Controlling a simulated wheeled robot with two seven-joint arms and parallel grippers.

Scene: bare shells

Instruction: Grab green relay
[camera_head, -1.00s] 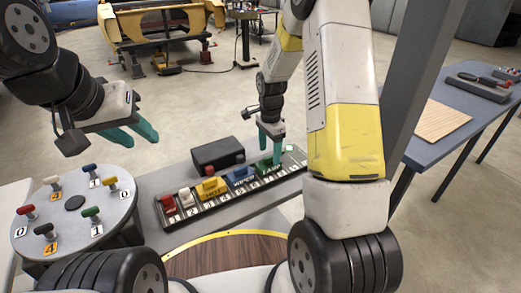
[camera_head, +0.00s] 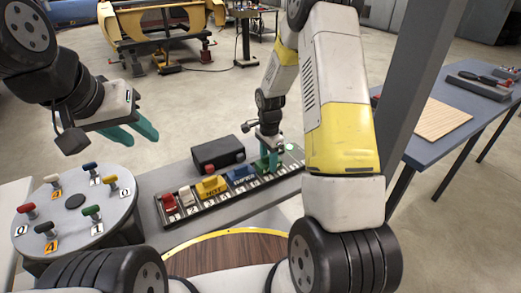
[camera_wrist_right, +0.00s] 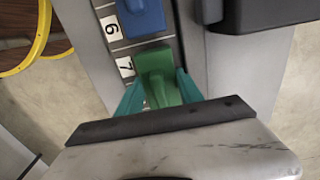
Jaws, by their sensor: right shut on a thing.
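The green relay (camera_wrist_right: 155,62) sits in the numbered rack (camera_head: 206,206), beside the label 7 in the right wrist view. My right gripper (camera_head: 268,160) reaches down over it, and its teal fingers (camera_wrist_right: 160,92) are shut on the relay's two sides. In the head view the fingers mostly hide the green relay. My left gripper (camera_head: 144,140) is open and empty, in the air above the round dial table at the left.
The rack also holds a blue relay (camera_head: 240,174), a yellow one (camera_head: 211,187), a white one (camera_head: 186,196) and a red one (camera_head: 169,202). A black box (camera_head: 218,152) stands behind the rack. A round table (camera_head: 75,228) with coloured knobs is at left.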

